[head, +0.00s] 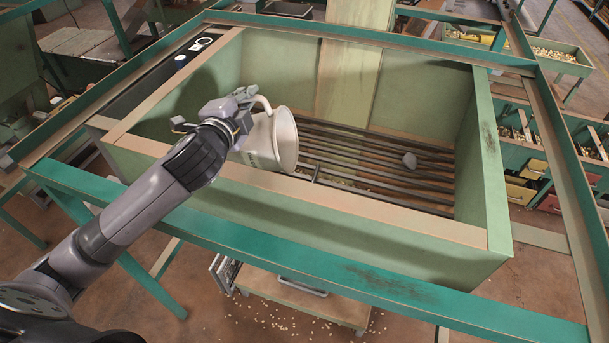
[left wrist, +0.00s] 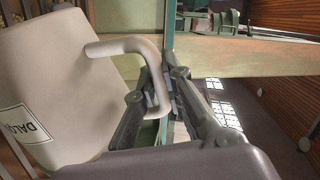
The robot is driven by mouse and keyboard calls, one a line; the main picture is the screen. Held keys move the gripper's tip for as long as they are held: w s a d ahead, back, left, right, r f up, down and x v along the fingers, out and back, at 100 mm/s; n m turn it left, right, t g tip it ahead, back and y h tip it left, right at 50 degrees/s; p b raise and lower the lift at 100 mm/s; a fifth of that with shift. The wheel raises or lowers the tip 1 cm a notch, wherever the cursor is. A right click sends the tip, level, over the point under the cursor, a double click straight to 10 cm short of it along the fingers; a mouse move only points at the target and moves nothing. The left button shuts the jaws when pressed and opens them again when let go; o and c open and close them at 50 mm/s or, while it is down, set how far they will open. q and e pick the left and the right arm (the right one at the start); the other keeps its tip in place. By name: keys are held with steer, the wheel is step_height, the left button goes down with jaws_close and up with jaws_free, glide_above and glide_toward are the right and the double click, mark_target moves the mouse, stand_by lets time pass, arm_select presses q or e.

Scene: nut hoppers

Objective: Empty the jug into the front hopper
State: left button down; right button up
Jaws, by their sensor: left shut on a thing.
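The off-white jug (head: 264,143) is tipped on its side over the green hopper (head: 432,90), near its left end. Its mouth faces right, over the dark bars of the grate (head: 380,172). I see no stream falling from it, and its inside is mostly hidden. My left gripper (head: 243,112) is shut on the jug's handle. In the left wrist view, the fingers (left wrist: 160,92) close around the handle, and the jug's pale body (left wrist: 70,80) shows a label with dark letters. My right gripper is out of view.
Pale nuts show below the grate, and some are scattered on the floor. A pale board (head: 347,75) leans at the hopper's back wall. Green frame rails (head: 330,270) surround the hopper. Bins of nuts (head: 520,130) stand at right.

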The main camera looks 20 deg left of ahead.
arm_select(q)
steer(key=a+n, duration=0.1)
steer(key=a, duration=0.1)
steer(key=a+f+n+b, duration=0.1)
steer(key=a, duration=0.1)
steer(key=s+a+f+n+b, duration=0.1)
steer(key=shift+a+h, duration=0.4)
steer(key=s+a+r+n+t+h+p, duration=0.1)
steer(key=a+r+n+t+p, duration=0.1)
steer(key=a+r+n+p, duration=0.4)
steer(key=a+n+p, duration=0.3)
steer(key=a+n, duration=0.1)
steer(key=shift+s+a+r+n+p, duration=0.15)
steer(key=shift+s+r+n+p, duration=0.15)
steer(key=shift+p, duration=0.1)
steer(key=shift+f, duration=0.15)
